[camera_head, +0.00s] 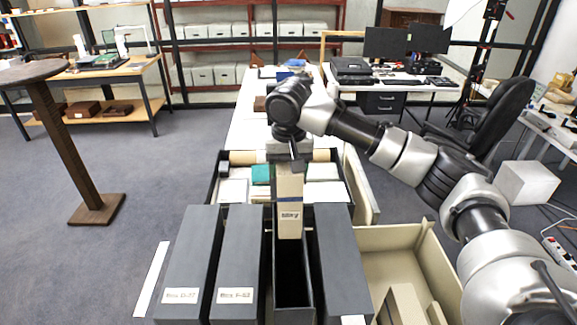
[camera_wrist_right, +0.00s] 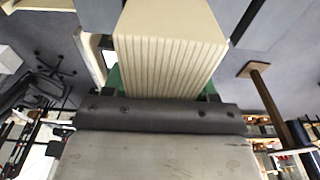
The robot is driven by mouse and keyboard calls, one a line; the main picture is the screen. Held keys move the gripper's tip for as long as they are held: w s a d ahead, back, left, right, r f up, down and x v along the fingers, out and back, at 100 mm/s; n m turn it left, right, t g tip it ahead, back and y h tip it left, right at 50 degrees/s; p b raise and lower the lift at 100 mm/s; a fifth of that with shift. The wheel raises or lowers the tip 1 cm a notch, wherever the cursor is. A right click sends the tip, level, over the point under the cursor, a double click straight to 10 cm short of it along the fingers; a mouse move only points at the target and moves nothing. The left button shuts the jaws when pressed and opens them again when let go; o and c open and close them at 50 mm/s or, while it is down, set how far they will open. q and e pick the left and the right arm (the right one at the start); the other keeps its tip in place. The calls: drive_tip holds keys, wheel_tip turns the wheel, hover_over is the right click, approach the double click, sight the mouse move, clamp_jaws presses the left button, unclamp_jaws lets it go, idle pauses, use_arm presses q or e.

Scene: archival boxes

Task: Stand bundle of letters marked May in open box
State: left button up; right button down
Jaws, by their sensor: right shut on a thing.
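The open box is dark, narrow and topless. In the right wrist view the bundle (camera_wrist_right: 170,65) shows its ridged paper edges beyond the gripper. My left gripper is not in view.
Closed grey boxes, Box D-27 (camera_head: 190,265) and another labelled box (camera_head: 238,265), stand left of the open box. One more grey box (camera_head: 342,265) stands close on its right. A cream bin (camera_head: 430,250) is farther right. A tray with papers (camera_head: 232,190) lies behind.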

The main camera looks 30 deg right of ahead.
drive_tip(key=shift+f, duration=2.55)
drive_tip(key=shift+f+b, duration=0.45)
drive_tip(key=shift+f, duration=2.05)
drive_tip(key=shift+f+b, duration=0.3)
drive_tip(key=shift+f, duration=2)
drive_tip(key=shift+c, duration=1.2)
unclamp_jaws()
